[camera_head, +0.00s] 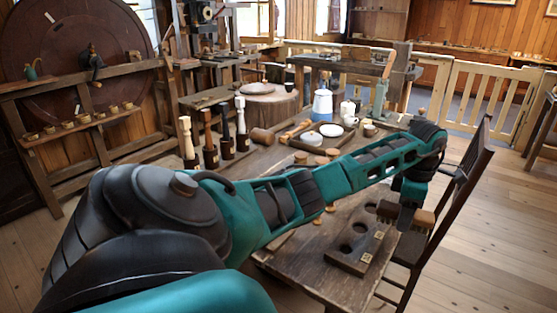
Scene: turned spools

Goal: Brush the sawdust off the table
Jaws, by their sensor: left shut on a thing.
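My left arm reaches from the lower left across the wooden table (325,284). My left gripper (407,212) points down over the table's right edge, beside the chair. I cannot make out sawdust on the tabletop; my arm hides much of the table's middle. My right gripper is not in view.
A dark block with round holes (347,262) lies on the near table. Several turned pieces stand in dark holders (227,149) at the left; a mallet (263,136) lies beside them. A blue and white pot (322,105) stands behind. A dark chair (474,172) stands close at the right.

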